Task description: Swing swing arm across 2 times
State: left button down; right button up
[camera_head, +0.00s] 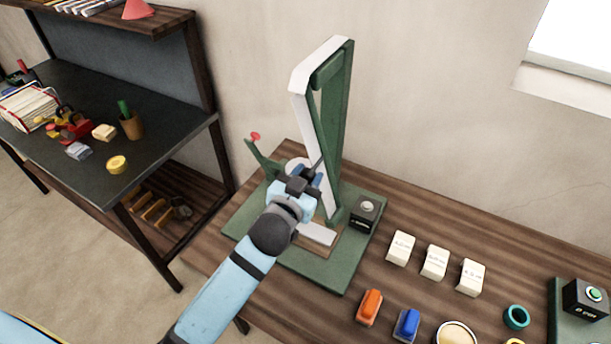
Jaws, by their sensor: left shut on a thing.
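The swing-arm device stands on a green base plate (335,275) on the wooden table. A tall green and white upright frame (325,110) rises from it, leaning slightly. A short green lever with a red knob (256,136) sticks up on its left. My left gripper (309,174) is at the lower front of the upright frame, shut on a part that I take to be the swing arm. The gripper hides most of the held part. A white plate (317,233) lies low on the base, below the gripper. My right gripper is out of view.
A black box with a round button (367,211) sits at the base's right corner. White blocks (435,262), an orange item (369,307) and a blue item (407,325) lie further right. A dark workbench (75,110) with clutter stands at left. The wall is close behind.

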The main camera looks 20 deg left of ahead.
pick_arm(q)
jog(key=shift+r, duration=0.1)
jog(key=c, duration=1)
grip_release()
jog(key=shift+d, duration=0.1)
jog(key=shift+c, duration=0.2)
jog(key=o, duration=0.3)
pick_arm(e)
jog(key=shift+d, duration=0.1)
pick_arm(q)
jog(key=shift+s, duration=0.2)
pick_arm(e)
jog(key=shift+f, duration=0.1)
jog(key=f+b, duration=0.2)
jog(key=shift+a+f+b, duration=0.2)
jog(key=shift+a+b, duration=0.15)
jog(key=shift+b, duration=0.05)
pick_arm(q)
jog(key=s+a, duration=0.1)
jog(key=s, duration=1.2)
jog(key=shift+s+r, duration=0.2)
jog(key=shift+r, duration=0.1)
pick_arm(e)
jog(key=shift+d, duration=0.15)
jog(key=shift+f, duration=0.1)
